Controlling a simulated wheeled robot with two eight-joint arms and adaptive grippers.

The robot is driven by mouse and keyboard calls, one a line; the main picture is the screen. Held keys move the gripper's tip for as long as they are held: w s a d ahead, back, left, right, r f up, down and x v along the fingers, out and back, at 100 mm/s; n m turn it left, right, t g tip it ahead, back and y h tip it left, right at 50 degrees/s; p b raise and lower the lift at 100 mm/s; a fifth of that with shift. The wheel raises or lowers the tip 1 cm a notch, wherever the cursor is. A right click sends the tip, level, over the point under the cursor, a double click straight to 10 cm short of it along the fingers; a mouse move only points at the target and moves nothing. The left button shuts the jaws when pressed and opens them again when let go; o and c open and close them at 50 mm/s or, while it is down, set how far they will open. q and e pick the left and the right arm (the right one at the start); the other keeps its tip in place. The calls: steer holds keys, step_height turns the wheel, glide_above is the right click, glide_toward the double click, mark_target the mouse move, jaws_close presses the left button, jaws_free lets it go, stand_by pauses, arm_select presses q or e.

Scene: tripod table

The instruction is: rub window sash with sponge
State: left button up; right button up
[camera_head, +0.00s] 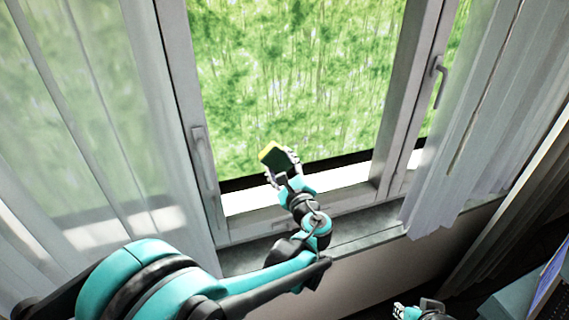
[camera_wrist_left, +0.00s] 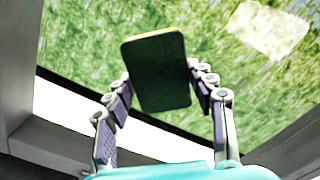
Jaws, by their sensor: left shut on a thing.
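The sponge (camera_head: 272,155) is dark green with a yellow edge. My left gripper (camera_head: 284,169) is shut on it and holds it up in front of the window glass. In the left wrist view the sponge (camera_wrist_left: 158,75) stands upright between the two fingers of the left gripper (camera_wrist_left: 160,92). The window sash (camera_head: 184,95) is a grey frame around the glass, with the sponge over its lower part. Whether the sponge touches the glass cannot be told. Part of my right gripper (camera_head: 420,309) shows at the bottom edge, its fingers unclear.
Sheer curtains (camera_head: 80,120) hang at the left, and another curtain (camera_head: 480,110) hangs at the right. Window handles (camera_head: 203,158) stick out from the frame. A grey sill (camera_head: 365,238) runs below the window. A dark object with a blue screen (camera_head: 553,275) is at the lower right.

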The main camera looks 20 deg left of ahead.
arm_select(q)
steer(key=shift+r+p, duration=0.95)
steer(key=shift+r, duration=0.45)
steer(key=shift+w+d, duration=0.3)
steer(key=shift+d, duration=0.2)
steer(key=shift+w+d+f+b, duration=0.1)
steer(key=shift+w+d+b, duration=0.05)
steer(key=shift+w+d, duration=0.3)
steer(key=shift+w+d+f+b, duration=0.1)
steer(key=shift+w+d+b, duration=0.1)
steer(key=shift+d, duration=0.3)
steer(key=shift+w+d+b, duration=0.1)
steer(key=shift+w+d, duration=0.55)
steer(key=shift+d, duration=0.35)
steer(key=shift+w+d+b, duration=0.1)
steer(key=shift+w+d, duration=0.6)
steer(key=shift+d, duration=0.25)
steer(key=shift+w+d+b, duration=0.1)
steer(key=shift+w+d, duration=0.55)
steer(key=shift+d, duration=0.35)
steer(key=shift+w+d+r, duration=0.1)
steer(key=shift+w+d, duration=0.35)
steer(key=shift+d, duration=0.2)
steer(key=shift+w+d+r, duration=0.1)
steer(key=shift+w+d, duration=0.35)
steer(key=shift+d, duration=0.15)
steer(key=shift+d+f, duration=0.1)
steer(key=shift+f, duration=0.05)
